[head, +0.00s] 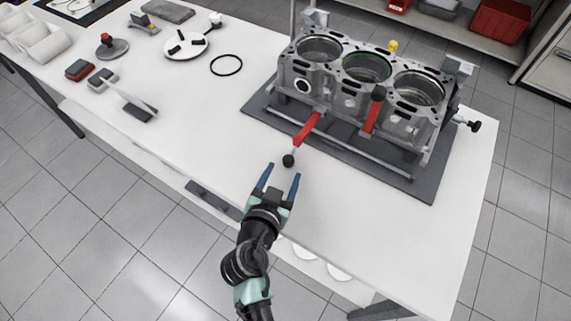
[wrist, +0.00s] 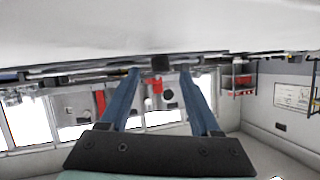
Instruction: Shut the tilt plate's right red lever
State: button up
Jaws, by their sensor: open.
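The tilt plate (head: 411,183) lies on the white table under a grey engine block (head: 350,100). Two red levers are at its near side. The one on the picture's right (head: 371,117) stands up against the block, its black knob on top. The one on the picture's left (head: 307,128) sticks out toward me, its black knob (head: 289,160) low over the table. My gripper (head: 282,172) is open and empty, just short of this left knob. In the wrist view, which looks upside down, the knob (wrist: 160,63) shows between the fingertips, with red lever (wrist: 157,86) behind.
A black ring (head: 226,65), a white plate (head: 186,45) with dark parts and a tilted stand (head: 135,103) are on the table's left half. A black-knobbed handle (head: 474,126) juts out right of the block. The table's front right is clear.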

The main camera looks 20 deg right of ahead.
aim_at(287, 165)
jog(key=shift+x, duration=1.8)
jog(key=shift+c, duration=0.3)
grip_shut()
